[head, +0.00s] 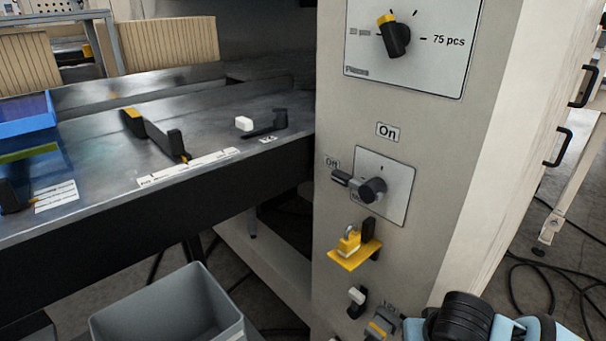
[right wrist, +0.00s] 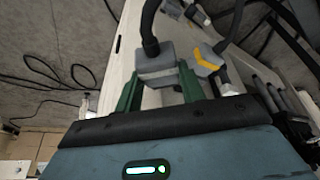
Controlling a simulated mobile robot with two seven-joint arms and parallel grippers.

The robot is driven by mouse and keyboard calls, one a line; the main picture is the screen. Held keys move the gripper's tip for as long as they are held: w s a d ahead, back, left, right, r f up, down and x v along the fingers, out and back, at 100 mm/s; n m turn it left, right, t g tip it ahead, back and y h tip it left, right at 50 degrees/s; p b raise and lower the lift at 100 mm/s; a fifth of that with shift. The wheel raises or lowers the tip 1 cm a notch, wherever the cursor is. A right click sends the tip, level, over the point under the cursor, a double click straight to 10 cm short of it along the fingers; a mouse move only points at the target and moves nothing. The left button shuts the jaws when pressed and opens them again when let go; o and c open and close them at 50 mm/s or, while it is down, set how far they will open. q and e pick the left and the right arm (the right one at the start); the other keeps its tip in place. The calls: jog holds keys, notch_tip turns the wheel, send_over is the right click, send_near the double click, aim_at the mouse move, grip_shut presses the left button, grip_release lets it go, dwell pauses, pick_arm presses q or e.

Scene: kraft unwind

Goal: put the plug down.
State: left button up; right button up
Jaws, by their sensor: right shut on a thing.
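The plug (right wrist: 155,64) is a grey block with a thick black cable rising from its top in the right wrist view. My right gripper (right wrist: 160,76) is shut on it, with one green finger on each side. Beside it, to the right and apart from the fingers, is a grey fitting with a yellow chevron (right wrist: 210,62); a grey and yellow fitting low on the cabinet in the head view (head: 380,324) looks like the same one. In the head view the right gripper's fingers and the held plug cannot be made out. My left gripper is out of view.
The beige cabinet (head: 290,250) carries a switch (head: 372,190), a yellow bracket with a padlock (head: 349,243) and a small white-and-black fitting (head: 357,297). A grey bin (head: 170,305) stands below the dark table (head: 100,205). Loose cables (right wrist: 50,80) lie on the floor.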

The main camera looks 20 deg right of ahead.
jog(key=w+a+r+n+y, duration=0.1)
jog(key=w+a+r+n, duration=0.15)
jog(key=a+r, duration=0.45)
jog(key=w+a+r+n+y, duration=0.1)
jog(key=w+a+r+n, duration=0.15)
jog(key=a+r, duration=0.45)
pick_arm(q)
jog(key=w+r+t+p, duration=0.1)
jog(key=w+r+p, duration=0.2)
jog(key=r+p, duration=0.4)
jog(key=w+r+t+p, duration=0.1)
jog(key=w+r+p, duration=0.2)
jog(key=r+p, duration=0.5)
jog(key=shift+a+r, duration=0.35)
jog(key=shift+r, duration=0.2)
pick_arm(e)
notch_tip(320, 180, up, 16)
jog(key=shift+s+d, duration=0.3)
jog(key=shift+s, duration=0.05)
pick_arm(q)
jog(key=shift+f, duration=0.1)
pick_arm(e)
jog(key=shift+f, duration=0.1)
